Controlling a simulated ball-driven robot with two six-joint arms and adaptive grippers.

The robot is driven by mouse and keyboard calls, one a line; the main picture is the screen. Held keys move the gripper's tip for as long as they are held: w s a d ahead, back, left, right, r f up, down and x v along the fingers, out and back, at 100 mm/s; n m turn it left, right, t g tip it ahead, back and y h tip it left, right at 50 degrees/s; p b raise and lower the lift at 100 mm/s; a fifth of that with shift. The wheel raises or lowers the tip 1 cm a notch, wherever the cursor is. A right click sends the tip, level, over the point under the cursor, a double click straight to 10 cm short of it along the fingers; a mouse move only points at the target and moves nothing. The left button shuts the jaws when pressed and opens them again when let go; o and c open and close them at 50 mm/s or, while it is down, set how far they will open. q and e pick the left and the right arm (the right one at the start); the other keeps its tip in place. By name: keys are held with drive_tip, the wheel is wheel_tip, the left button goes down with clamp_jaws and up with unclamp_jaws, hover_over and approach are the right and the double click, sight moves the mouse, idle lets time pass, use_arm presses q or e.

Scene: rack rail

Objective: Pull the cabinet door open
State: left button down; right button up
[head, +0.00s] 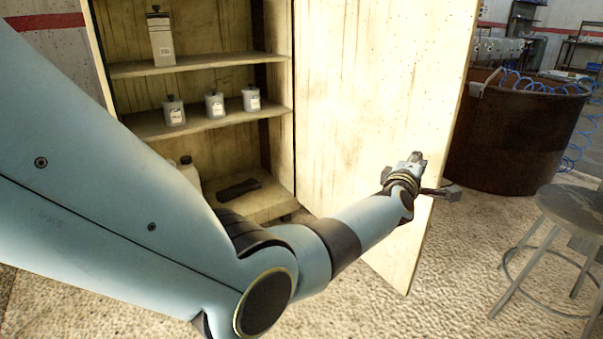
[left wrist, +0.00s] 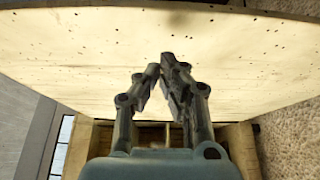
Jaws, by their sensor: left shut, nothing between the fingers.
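The cream cabinet door (head: 365,100) stands wide open, swung out to the right of the cabinet (head: 279,60), whose shelves are exposed. My left arm reaches across the front to the door's inner face. My left gripper (head: 416,158) is near the door's free edge, shut and empty. A dark grey part (head: 448,192) shows at that edge; I cannot tell if it is a handle or part of my gripper. In the left wrist view the fingertips (left wrist: 165,62) are together before the pale door panel (left wrist: 230,55); contact is unclear. My right gripper is out of view.
Several small white containers (head: 214,104) stand on the middle shelf, and a taller one (head: 161,40) above. A dark flat item (head: 238,189) lies at the bottom. A big brown drum (head: 515,130) and a metal stool (head: 572,215) stand right of the door.

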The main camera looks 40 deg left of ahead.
use_arm(q)
drive_tip(key=shift+s, duration=0.1)
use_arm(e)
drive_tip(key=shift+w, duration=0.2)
use_arm(q)
drive_tip(key=s+d, duration=0.2)
drive_tip(key=s, duration=1)
drive_tip(key=s+a+f+m+g+h, duration=0.15)
drive_tip(key=s+f+m+g, duration=0.35)
drive_tip(key=s+f, duration=1)
drive_tip(key=s+a+f+m+g+h, duration=0.1)
drive_tip(key=s+f+m+g+h, duration=0.45)
drive_tip(key=s+f, duration=0.95)
drive_tip(key=s+a+f+m+g+y, duration=0.2)
drive_tip(key=s+a+f+m+g, duration=0.15)
drive_tip(key=s, duration=0.65)
drive_tip(key=s+a+f+m+g+y, duration=0.2)
drive_tip(key=s+f+m, duration=0.25)
drive_tip(key=s, duration=0.55)
drive_tip(key=s+a+r+m+g+y+p, duration=0.1)
drive_tip(key=s+r+p, duration=0.3)
drive_tip(key=s+p, duration=0.9)
drive_tip(key=shift+s+a+r+m, duration=0.2)
drive_tip(key=shift+s+m, duration=0.1)
drive_tip(key=shift+m, duration=0.05)
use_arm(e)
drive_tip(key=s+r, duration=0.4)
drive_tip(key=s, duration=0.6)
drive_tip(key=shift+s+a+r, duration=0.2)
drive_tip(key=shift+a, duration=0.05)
